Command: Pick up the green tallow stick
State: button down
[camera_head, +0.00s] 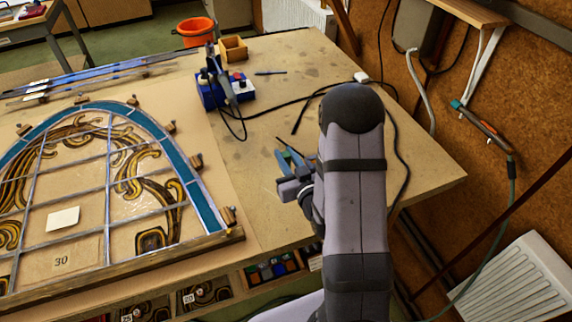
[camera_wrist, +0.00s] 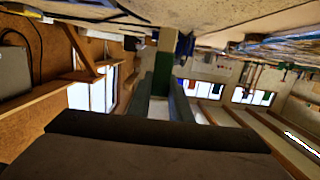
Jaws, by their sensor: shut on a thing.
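The green tallow stick (camera_wrist: 162,76) is between the jaws of my gripper (camera_wrist: 160,98) in the wrist view, with a pale end (camera_wrist: 166,40) beyond the fingertips. My gripper is shut on it. In the camera_head view my gripper (camera_head: 288,156) is over the right part of the workbench, near its front edge and to the right of the leaded panel. The stick is small there and hard to tell from the fingers. My arm hides part of the bench behind it.
The arched leaded panel (camera_head: 196,204) lies on the bench (camera_head: 340,60) at left, held by wooden blocks and a batten (camera_head: 120,270).

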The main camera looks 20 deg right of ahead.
jog(key=shift+r, duration=2.35)
jog(key=c, duration=2.2)
grip_release()
grip_shut()
jog(key=shift+d, duration=0.5)
jog(key=s+d+m+h+p, duration=0.1)
jog(key=d+m+h+p, duration=0.15)
jog(key=d, duration=1.35)
jog(key=shift+w+a+r+n+y+b, duration=0.2)
jog(key=shift+w+a+n+y, duration=0.45)
jog(key=shift+w, duration=0.15)
jog(key=shift+w+a+r+n+y+b, duration=0.2)
jog(key=shift+w+a+n+y, duration=0.35)
jog(key=shift+w, duration=0.2)
